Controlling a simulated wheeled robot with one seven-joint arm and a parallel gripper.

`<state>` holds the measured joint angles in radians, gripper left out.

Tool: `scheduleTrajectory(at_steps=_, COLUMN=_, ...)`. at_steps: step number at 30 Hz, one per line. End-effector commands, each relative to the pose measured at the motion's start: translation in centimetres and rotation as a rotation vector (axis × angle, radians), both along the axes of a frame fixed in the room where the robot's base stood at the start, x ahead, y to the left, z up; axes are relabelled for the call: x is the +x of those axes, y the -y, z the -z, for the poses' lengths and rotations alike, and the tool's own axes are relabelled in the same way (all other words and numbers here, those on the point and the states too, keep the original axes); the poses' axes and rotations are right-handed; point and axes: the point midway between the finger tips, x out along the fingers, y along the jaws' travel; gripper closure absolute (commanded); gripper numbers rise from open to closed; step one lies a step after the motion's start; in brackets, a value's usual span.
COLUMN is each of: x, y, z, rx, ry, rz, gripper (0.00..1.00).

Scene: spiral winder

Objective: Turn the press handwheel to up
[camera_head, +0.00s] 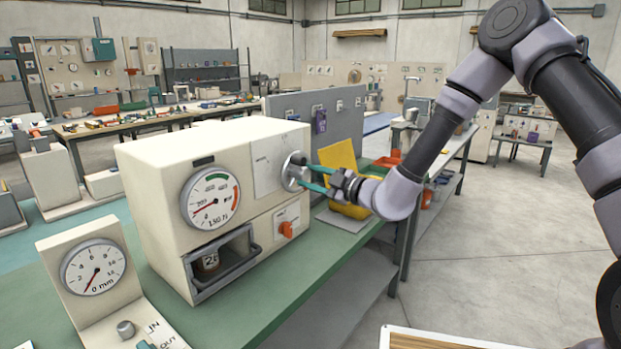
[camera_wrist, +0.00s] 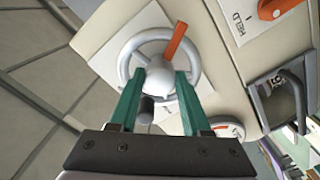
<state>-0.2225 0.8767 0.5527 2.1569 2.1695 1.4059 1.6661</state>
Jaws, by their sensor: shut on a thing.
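The press (camera_head: 215,155) is a cream box on the green bench. Its pale grey handwheel (camera_head: 293,168) is on the right face; in the wrist view it is a white ring (camera_wrist: 130,58) with a grey hub. An orange pointer (camera_wrist: 175,42) runs from the hub toward the upper right of the wrist view. A dark grip peg (camera_wrist: 146,108) shows below the hub. My gripper (camera_head: 309,178) reaches in from the right. Its teal fingers lie on both sides of the hub in the wrist view (camera_wrist: 158,80), shut on it. The exact contact is partly hidden.
The press has a round gauge (camera_head: 212,200), an orange knob (camera_head: 286,229) and an open bay with a handle (camera_head: 225,262). A dial stand (camera_head: 92,268) is at the front left. A yellow bin (camera_head: 340,160) stands behind my gripper. Open floor lies to the right.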

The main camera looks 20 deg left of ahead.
Motion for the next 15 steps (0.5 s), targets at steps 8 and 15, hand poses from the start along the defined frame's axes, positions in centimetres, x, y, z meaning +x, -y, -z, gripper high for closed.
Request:
scheduleTrajectory(at_steps=8, x=0.02, y=0.03, z=-0.11, rx=-0.102, ry=0.244, rz=-0.001, gripper=1.00)
scheduleTrajectory(at_steps=15, x=0.03, y=0.03, z=-0.14, rx=-0.189, ry=0.453, rz=-0.001, gripper=1.00)
